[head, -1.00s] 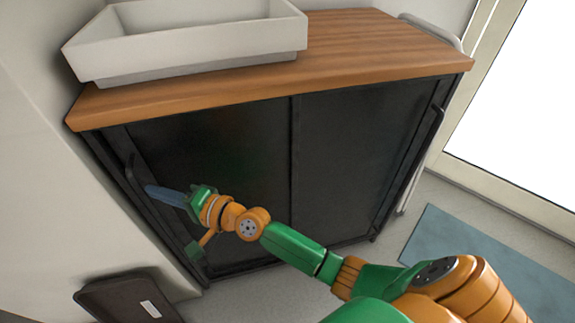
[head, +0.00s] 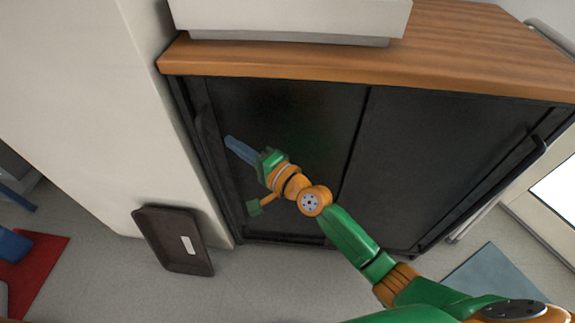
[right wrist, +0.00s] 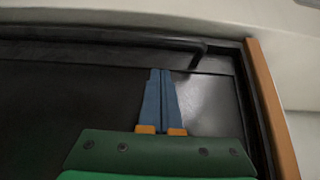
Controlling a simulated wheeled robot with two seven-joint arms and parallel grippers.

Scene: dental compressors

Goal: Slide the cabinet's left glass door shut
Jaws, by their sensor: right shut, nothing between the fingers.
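The black cabinet's left glass door (head: 300,115) fills the left half of the cabinet front in the head view. Its dark handle (head: 207,135) is at the door's left edge, close to the cabinet's left side. My right gripper (head: 230,143) is shut and empty in front of this door, just right of the handle. In the right wrist view the blue fingers (right wrist: 158,78) are together, tips just short of the bar handle (right wrist: 150,40). I cannot tell whether they touch the door. My left gripper is out of view.
The right door (head: 430,150) has a handle at its right edge. A dark tray-like panel (head: 165,235) leans by the wall at left. A blue mat (head: 495,275) lies at right.

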